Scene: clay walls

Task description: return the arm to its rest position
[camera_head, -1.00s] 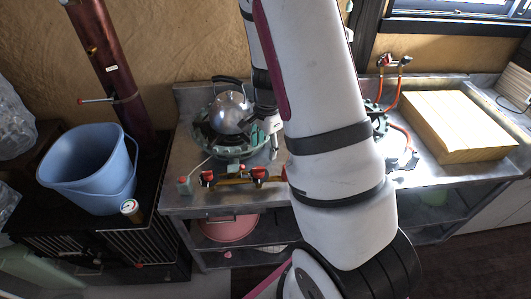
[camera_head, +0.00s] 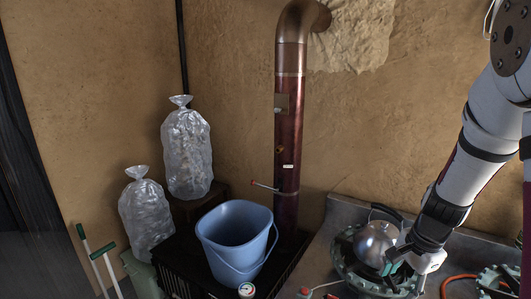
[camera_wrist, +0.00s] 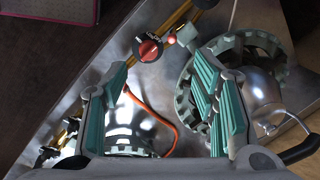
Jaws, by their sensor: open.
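My arm comes in from the right edge of the head view. My gripper (camera_head: 398,264) is at its lower end, in front of and close beside the silver kettle (camera_head: 374,242). In the wrist view my gripper (camera_wrist: 165,95) has its green-padded fingers spread, with nothing between them. The kettle (camera_wrist: 262,92) sits on a burner ring at the right of that view, beside the right finger. I cannot tell whether the finger touches it.
The metal stove counter (camera_head: 328,240) carries a second burner (camera_head: 496,280) and a red knob (camera_wrist: 148,48). A blue bucket (camera_head: 232,262) stands left of a tall dark-red flue pipe (camera_head: 288,150). Two clear bags (camera_head: 187,152) stand further left. Open air lies above the bucket.

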